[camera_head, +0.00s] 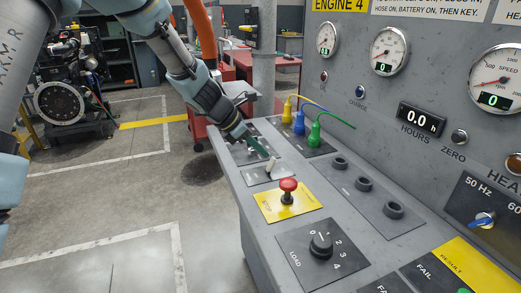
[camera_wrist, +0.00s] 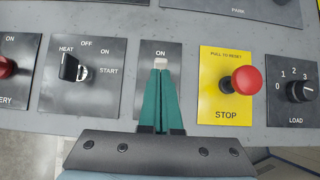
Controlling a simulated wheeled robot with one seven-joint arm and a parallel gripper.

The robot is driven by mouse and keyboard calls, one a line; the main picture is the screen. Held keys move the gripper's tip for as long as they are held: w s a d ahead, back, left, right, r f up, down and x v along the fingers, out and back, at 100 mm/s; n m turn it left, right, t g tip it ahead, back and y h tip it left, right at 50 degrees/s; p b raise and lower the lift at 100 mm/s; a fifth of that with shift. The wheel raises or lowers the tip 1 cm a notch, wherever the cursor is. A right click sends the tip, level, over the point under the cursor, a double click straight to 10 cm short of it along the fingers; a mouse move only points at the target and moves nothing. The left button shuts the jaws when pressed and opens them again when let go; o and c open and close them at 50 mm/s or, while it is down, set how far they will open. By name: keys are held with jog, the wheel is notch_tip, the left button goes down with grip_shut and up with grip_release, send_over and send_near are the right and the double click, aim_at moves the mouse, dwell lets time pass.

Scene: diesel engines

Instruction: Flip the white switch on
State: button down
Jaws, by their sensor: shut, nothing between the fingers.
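The white switch (camera_head: 271,164) is a small toggle on a dark plate on the sloping console, left of the yellow stop plate in the wrist view. In that view the white switch (camera_wrist: 160,63) shows just beyond my fingertips, under the word ON. My gripper (camera_wrist: 160,74) has green fingers that are shut together with nothing between them. In the head view my gripper (camera_head: 267,155) comes down from the upper left, right beside the switch. I cannot tell whether the tips touch it. The lower part of the switch is hidden behind the fingers in the wrist view.
A red stop button (camera_head: 288,186) stands up beside the switch, with the load knob (camera_head: 321,245) past it. The black heat/start key switch (camera_wrist: 70,67) is on the other side. Yellow, blue and green plugs (camera_head: 314,134) with cables stand behind.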

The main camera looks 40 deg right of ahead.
jog(key=b+v, duration=0.1)
jog(key=v, duration=0.9)
jog(key=shift+a+r+b, duration=0.25)
jog(key=shift+b, duration=0.1)
jog(key=shift+w+a, duration=0.1)
